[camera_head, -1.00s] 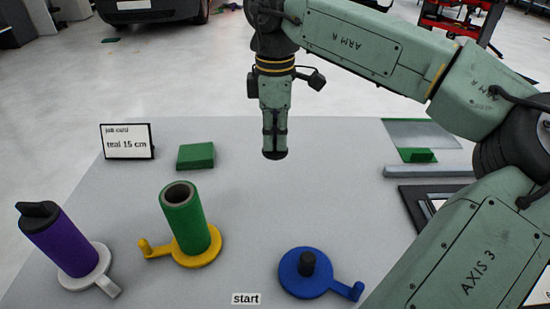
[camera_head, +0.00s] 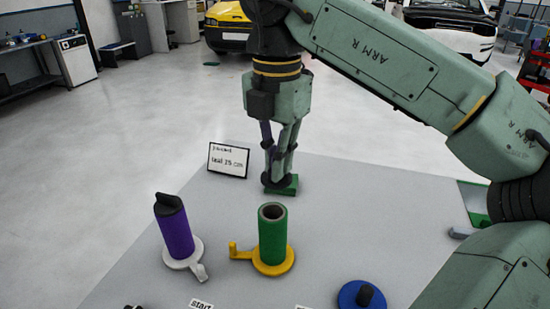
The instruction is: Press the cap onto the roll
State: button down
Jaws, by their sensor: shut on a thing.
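My gripper (camera_head: 276,178) points down near the far edge of the table, with its jaws shut on a small dark piece that looks like the cap (camera_head: 270,182). The cap's shape is hard to make out. Behind or below it, a green block (camera_head: 288,187) is partly hidden; I cannot tell whether they touch. A green roll (camera_head: 272,238) stands upright on a yellow base (camera_head: 275,269), its top open and uncovered, nearer than my gripper. A purple roll (camera_head: 178,234) stands on a white base (camera_head: 184,257) to the left, with a black cap (camera_head: 168,204) on top.
A start label (camera_head: 201,304) is at the front. The grey table (camera_head: 340,225) is clear right of the green roll.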

jog(key=shift+s+a+r+n, duration=0.2)
jog(key=shift+s+n, duration=0.05)
jog(key=shift+n, duration=0.05)
jog(key=shift+s+a+f, duration=0.1)
jog(key=shift+a+f, duration=0.05)
notch_tip(320, 180, down, 6)
jog(key=b, duration=0.4)
jog(key=shift+f+b, duration=0.2)
jog(key=shift+b, duration=0.2)
dwell(1.8)
jog(key=c, duration=1.7)
grip_release()
jog(key=shift+o, duration=0.6)
jog(key=o, duration=0.4)
